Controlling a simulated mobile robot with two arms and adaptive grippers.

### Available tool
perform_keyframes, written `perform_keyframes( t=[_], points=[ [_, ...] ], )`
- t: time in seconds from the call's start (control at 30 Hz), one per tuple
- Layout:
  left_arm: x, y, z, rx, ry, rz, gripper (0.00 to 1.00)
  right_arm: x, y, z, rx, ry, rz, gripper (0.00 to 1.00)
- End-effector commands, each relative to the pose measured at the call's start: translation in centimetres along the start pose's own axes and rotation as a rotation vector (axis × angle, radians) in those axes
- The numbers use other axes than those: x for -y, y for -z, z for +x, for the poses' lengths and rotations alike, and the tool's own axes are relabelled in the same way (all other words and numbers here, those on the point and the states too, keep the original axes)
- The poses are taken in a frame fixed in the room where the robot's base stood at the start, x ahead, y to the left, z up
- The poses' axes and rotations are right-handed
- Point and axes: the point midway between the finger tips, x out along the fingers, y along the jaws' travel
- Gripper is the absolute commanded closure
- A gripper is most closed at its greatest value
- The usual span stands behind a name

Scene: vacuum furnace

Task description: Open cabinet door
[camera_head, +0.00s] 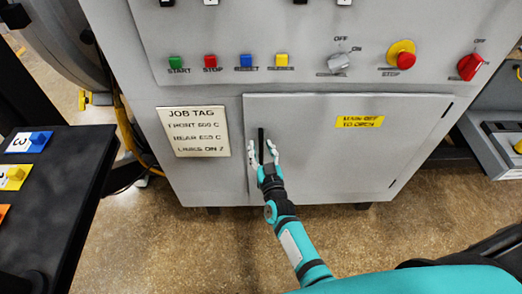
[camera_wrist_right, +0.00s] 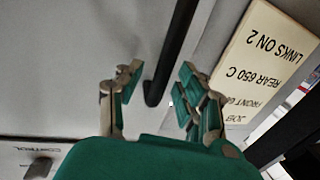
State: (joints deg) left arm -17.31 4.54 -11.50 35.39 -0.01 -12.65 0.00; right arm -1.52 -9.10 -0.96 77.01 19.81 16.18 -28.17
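The grey cabinet door (camera_head: 340,155) is shut flush in the lower front of the control cabinet. A black vertical bar handle (camera_head: 261,135) stands near its left edge. My right gripper (camera_head: 262,152) is at the handle, with one finger on each side. In the right wrist view, the handle (camera_wrist_right: 175,45) runs up between the two open fingertips (camera_wrist_right: 158,82), and a gap shows on both sides of it. Whether the handle lies fully between the pads in depth is hard to tell. My left gripper is not in view.
A job tag (camera_head: 195,132) is on the cabinet left of the door, and a yellow label (camera_head: 366,122) is on the door. Buttons and knobs, including a red stop button (camera_head: 406,60), line the panel above. A black table (camera_head: 70,215) with numbered tags stands left. Floor below the door is clear.

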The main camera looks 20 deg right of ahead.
Motion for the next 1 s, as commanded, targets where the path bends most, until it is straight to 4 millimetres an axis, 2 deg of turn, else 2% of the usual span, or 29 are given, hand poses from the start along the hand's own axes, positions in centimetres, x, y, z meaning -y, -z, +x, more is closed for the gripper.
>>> perform_keyframes(
  t=[0.1,0.37,0.4,0.7,1.0],
  points=[
    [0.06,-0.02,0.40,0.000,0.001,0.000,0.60,-0.01,-0.06,0.70,0.000,0.000,0.001,0.62],
    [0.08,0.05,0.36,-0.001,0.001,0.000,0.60,-0.01,0.04,0.85,0.001,0.000,0.001,0.62],
    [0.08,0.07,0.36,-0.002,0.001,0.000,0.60,0.00,0.04,0.85,0.001,0.000,0.001,0.63],
    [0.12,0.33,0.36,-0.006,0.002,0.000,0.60,0.00,0.03,0.82,0.001,0.000,0.001,1.00],
    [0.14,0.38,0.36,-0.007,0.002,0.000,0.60,0.00,0.03,0.82,0.001,0.000,0.001,1.00]
  ],
)
